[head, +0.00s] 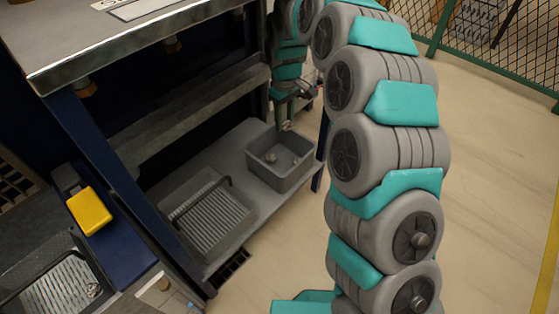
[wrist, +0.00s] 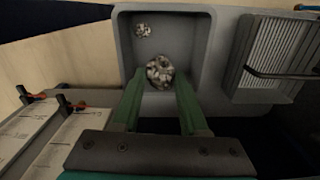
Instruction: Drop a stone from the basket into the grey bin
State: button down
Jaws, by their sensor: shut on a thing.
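My gripper (wrist: 159,88) is shut on a speckled grey-white stone (wrist: 160,72), which sits between its green fingertips. It is over the grey bin (wrist: 121,45), an open square box. A second, similar stone (wrist: 142,30) lies in the bin, near its upper left corner in the wrist view. In the head view the grey bin (head: 300,180) stands on the low shelf, and my gripper (head: 287,126) hangs above its far side. A ribbed grey tray with a dark handle, perhaps a basket (head: 240,212), is beside the bin and looks empty.
Another ribbed tray (head: 20,303) at lower left holds a small stone (head: 93,290). A yellow box (head: 89,211) lies on a blue surface. A steel-edged bench top (head: 150,50) overhangs the shelf (head: 253,211). Open floor (head: 490,180) lies to the right.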

aim_at(285, 130)
jog(key=shift+f+b, duration=0.75)
jog(key=shift+f, duration=1.4)
jog(key=shift+c, duration=1.8)
grip_release()
jog(key=shift+d, duration=0.1)
jog(key=shift+r, duration=1.65)
jog(key=shift+s+r, duration=0.2)
jog(key=shift+s, duration=0.05)
jog(key=s+d+r, duration=0.1)
jog(key=s+d, duration=0.3)
jog(key=s, duration=1.1)
jog(key=shift+d+r+p, duration=0.15)
jog(key=shift+d+p, duration=0.05)
jog(key=shift+p, duration=0.25)
